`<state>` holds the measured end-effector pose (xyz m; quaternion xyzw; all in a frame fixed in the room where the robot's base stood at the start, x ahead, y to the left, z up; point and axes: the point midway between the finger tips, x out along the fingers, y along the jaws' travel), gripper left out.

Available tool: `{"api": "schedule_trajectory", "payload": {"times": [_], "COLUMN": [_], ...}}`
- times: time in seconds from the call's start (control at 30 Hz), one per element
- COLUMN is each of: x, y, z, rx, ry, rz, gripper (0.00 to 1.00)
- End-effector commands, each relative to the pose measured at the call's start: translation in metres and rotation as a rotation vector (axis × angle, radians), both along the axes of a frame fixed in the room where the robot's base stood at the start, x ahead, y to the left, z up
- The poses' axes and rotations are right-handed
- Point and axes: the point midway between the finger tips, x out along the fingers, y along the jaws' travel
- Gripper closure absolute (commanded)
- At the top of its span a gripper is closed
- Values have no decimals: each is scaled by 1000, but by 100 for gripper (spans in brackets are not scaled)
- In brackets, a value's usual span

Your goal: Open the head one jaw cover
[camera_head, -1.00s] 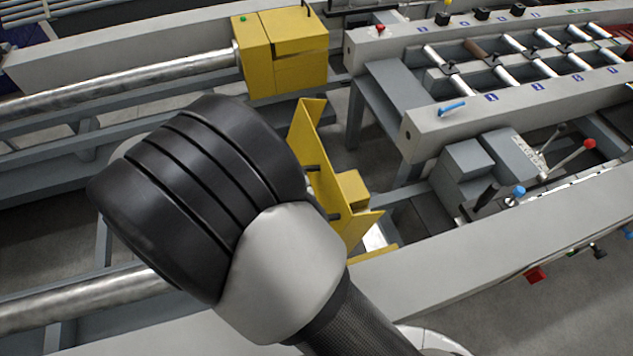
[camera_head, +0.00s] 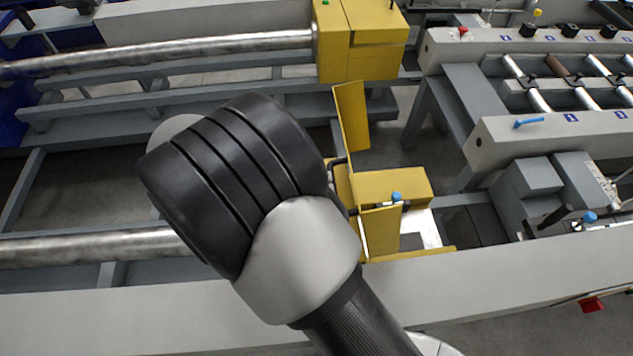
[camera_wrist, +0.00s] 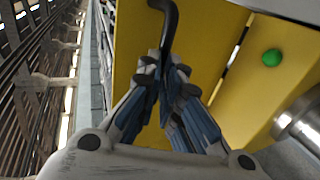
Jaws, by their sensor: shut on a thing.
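The yellow jaw cover (camera_head: 352,117) on the nearer head stands raised as an upright panel, away from the yellow head block (camera_head: 392,187). A blue knob (camera_head: 396,197) shows by that block. In the wrist view my gripper (camera_wrist: 166,68) is shut on the black curved handle (camera_wrist: 169,22) in front of the cover's yellow face (camera_wrist: 122,55). A green button (camera_wrist: 272,57) sits on yellow metal to the right. In the head view my arm's dark wrist hides my fingers and part of the cover.
A second yellow head box (camera_head: 360,42) stands farther back with a long bar (camera_head: 180,52) running into it. A nearer bar (camera_head: 90,248) lies left of my arm. A grey front beam (camera_head: 500,290) crosses below. A roller table (camera_head: 540,135) stands at right.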

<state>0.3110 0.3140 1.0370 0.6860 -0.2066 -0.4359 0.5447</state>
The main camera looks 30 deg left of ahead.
Motion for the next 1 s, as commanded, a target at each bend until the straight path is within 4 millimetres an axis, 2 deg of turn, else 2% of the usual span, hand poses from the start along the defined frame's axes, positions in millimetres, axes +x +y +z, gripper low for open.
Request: {"api": "schedule_trajectory", "payload": {"times": [0.03,0.3,0.33,0.4,0.5,0.57,1.0], "x": [-3,-3,-3,-3,-3,-3,-4], "y": [-8,-8,-8,-8,-8,-8,-6], "z": [-27,-28,-28,-28,-27,-27,-26], "rx": [9,9,9,10,9,9,8], "ry": [38,38,38,39,39,39,42], "rz": [-19,-19,-19,-18,-18,-18,-14], "gripper": [100,100,94,88,67,62,64]}}
